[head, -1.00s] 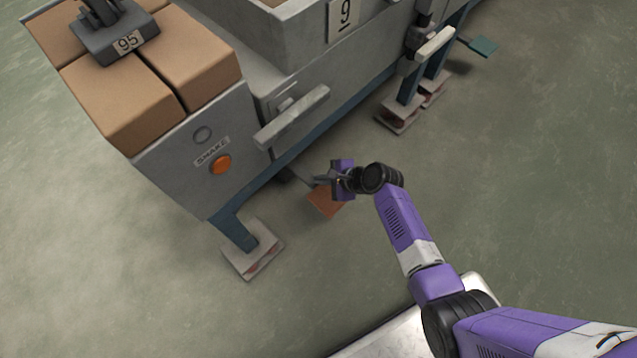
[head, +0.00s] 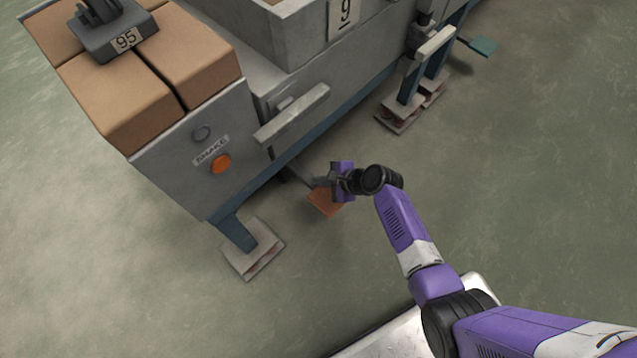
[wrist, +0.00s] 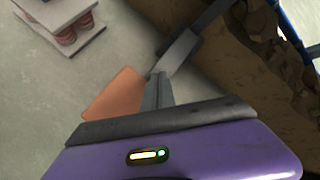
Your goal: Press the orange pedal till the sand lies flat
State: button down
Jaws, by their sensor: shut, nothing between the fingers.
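The orange pedal (head: 325,204) sits low beside the front of the grey machine, on a grey lever. It also shows in the wrist view (wrist: 116,96), left of my fingertips. My gripper (head: 319,182) is shut and empty, with its fingers pointing toward the machine, right at the pedal's far edge. In the wrist view the fingers (wrist: 158,90) overlap the pedal's right edge and lever; I cannot tell whether they touch. Rough, lumpy brown material (wrist: 268,60), apparently sand, shows at the upper right of the wrist view.
An orange button (head: 220,164) with a label sits on the machine's side. A grey handle bar (head: 291,115) juts out above the pedal. A machine foot (head: 253,250) stands left of the pedal. A teal pedal (head: 482,46) is farther right. The floor in front is clear.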

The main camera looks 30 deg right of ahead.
aim_at(327, 190)
jog(key=shift+s+f+b, duration=0.15)
jog(key=shift+f+b, duration=1.1)
jog(key=shift+f, duration=0.55)
dwell(1.4)
jog(key=shift+s+d+f+b, duration=0.15)
jog(key=shift+f+b, duration=0.1)
jog(key=shift+f, duration=0.2)
jog(key=shift+s+a+f+b, duration=0.15)
jog(key=shift+f+b, duration=0.1)
jog(key=shift+f, duration=0.2)
dwell(0.6)
jog(key=shift+d+r, duration=0.1)
jog(key=shift+r+p, duration=2.15)
jog(key=shift+p, duration=0.2)
jog(key=shift+w+r+p, duration=0.25)
jog(key=shift+r+p, duration=0.4)
jog(key=shift+r, duration=0.2)
jog(key=shift+w+r, duration=0.1)
notch_tip(327, 190, up, 5)
jog(key=p, duration=0.5)
jog(key=shift+w, duration=0.15)
